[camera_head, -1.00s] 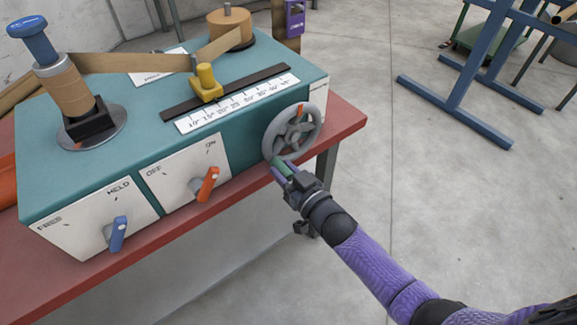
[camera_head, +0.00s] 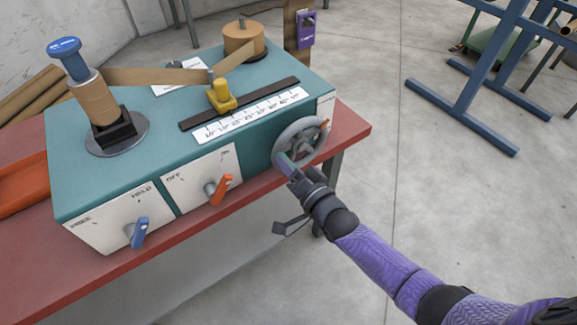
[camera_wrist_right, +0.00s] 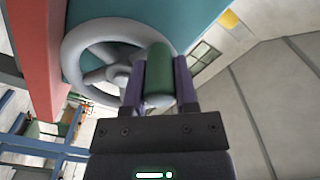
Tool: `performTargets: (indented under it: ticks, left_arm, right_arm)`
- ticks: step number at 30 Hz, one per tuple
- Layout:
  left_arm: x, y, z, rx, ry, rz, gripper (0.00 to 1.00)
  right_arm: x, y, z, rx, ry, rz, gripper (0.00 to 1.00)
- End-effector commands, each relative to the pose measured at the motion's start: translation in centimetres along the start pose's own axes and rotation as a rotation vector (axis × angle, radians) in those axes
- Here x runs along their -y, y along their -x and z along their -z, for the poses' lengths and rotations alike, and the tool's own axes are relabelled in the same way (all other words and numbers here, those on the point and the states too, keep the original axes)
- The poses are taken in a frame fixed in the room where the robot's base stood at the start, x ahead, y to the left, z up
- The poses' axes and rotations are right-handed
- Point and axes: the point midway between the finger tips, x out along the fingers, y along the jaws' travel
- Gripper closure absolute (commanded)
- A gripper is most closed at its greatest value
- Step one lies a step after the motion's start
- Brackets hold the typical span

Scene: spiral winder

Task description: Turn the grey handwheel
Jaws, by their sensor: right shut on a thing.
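The grey handwheel (camera_head: 316,135) is on the right end of the teal machine (camera_head: 262,137), with an orange mark at the upper right of its rim. It also shows large in the right wrist view (camera_wrist_right: 75,47). Its green handle (camera_wrist_right: 158,72) sits between the purple fingers of my right gripper (camera_wrist_right: 158,85), which is shut on it. In the head view, my right gripper (camera_head: 289,166) is at the wheel's lower left. The fingers hide part of the handle and rim. My left gripper is not in view.
A red table (camera_head: 347,127) carries the machine. The front has an orange lever (camera_head: 221,190) and a blue lever (camera_head: 139,233). A yellow slider (camera_head: 220,96) stands behind a numbered scale (camera_head: 250,115). A blue frame (camera_head: 470,80) stands at the right, with open floor between.

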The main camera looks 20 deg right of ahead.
Motion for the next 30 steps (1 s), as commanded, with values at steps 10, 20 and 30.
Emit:
performTargets:
  ticks: [10, 20, 30]
  left_arm:
    - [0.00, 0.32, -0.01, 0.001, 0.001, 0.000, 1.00]
    - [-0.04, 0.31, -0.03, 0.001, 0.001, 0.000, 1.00]
    - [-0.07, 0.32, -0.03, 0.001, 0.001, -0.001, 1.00]
  right_arm:
    - [0.24, 0.01, 0.37, 0.000, -0.066, -0.001, 1.00]
    - [0.23, 0.00, 0.40, 0.000, -0.069, -0.001, 1.00]
    - [0.25, -0.01, 0.40, 0.000, -0.068, 0.000, 0.28]
